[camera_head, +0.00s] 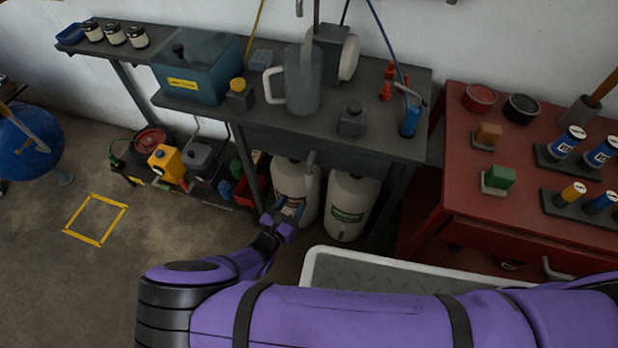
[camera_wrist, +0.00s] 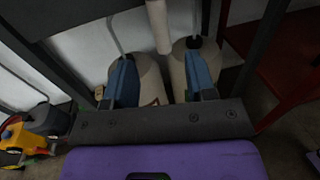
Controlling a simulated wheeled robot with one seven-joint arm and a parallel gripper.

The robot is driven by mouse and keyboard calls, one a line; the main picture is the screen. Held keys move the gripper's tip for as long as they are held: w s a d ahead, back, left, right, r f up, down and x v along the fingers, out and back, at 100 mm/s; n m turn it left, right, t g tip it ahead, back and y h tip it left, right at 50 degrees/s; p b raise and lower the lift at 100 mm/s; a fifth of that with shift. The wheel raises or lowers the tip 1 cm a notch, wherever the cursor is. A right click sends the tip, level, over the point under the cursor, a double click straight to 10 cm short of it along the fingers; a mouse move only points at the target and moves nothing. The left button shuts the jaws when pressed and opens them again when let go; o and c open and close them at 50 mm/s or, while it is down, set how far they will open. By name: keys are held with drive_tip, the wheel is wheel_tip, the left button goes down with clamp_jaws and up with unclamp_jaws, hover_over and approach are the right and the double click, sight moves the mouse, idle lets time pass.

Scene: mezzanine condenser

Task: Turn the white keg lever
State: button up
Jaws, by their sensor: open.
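Two white kegs stand under the dark workbench: the left keg (camera_head: 308,205) and the right keg (camera_head: 349,203), which has a green label. Both show in the wrist view, the left keg (camera_wrist: 152,82) and the right keg (camera_wrist: 207,53). A pale upright bar (camera_wrist: 158,25) stands ahead between the fingers in the wrist view. My gripper (camera_head: 288,214) is open and empty in front of the left keg, partly hiding it.
The workbench (camera_head: 205,112) overhangs the kegs, with a grey pitcher (camera_head: 303,82) on top. A bench leg (camera_head: 388,200) stands right of the kegs, near a red table (camera_head: 455,150). Floor is clear around a yellow square (camera_head: 95,219).

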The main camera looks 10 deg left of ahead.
sight(307, 181)
drive_tip(key=x, duration=1)
drive_tip(key=shift+w+d+f, duration=0.1)
drive_tip(key=shift+w, duration=0.25)
clamp_jaws()
